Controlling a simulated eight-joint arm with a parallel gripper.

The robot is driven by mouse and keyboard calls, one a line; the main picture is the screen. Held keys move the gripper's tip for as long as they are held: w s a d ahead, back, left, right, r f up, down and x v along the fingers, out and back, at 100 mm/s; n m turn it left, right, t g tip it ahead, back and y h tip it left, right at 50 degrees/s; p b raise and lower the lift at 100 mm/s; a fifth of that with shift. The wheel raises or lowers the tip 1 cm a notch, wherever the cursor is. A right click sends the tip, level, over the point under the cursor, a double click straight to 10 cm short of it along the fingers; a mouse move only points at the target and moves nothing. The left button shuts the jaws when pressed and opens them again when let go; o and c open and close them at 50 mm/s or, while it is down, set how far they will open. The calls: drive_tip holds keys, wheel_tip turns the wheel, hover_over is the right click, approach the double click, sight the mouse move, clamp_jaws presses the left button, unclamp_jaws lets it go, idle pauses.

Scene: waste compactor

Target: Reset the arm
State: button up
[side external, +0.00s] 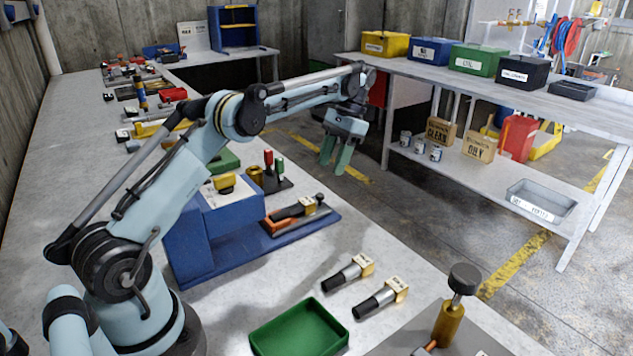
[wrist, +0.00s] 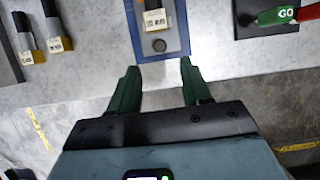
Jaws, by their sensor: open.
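My gripper (side external: 335,166) hangs in the air with its two green fingers pointing down, past the right edge of the workbench in the side external view. The fingers are apart with nothing between them, as the wrist view (wrist: 158,72) also shows. My arm is raised and reaches over the blue machine (side external: 188,245) with a yellow part on top. In the wrist view, the blue base plate (wrist: 176,42) lies just beyond the fingertips, with a tagged piece (wrist: 154,19) on it.
Two tagged dark-handled tools (side external: 348,273) (side external: 382,298) and a green tray (side external: 285,329) lie on the bench. A knobbed brass post (side external: 450,318) stands at front right. Red and green levers, the green marked GO (wrist: 276,15), stand behind the machine. A shelf table (side external: 430,77) with bins stands across the floor.

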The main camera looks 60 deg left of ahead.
drive_tip(key=s+d+r+t, duration=0.5)
drive_tip(key=s+d+r, duration=0.1)
drive_tip(key=d+r, duration=0.25)
drive_tip(key=s+d+f+t, duration=0.3)
drive_tip(key=s, duration=0.3)
drive_tip(key=s+d+f+t, duration=0.3)
drive_tip(key=s+d, duration=0.1)
drive_tip(key=s, duration=0.2)
drive_tip(key=shift+d+t, duration=0.25)
drive_tip(key=shift+t, duration=0.15)
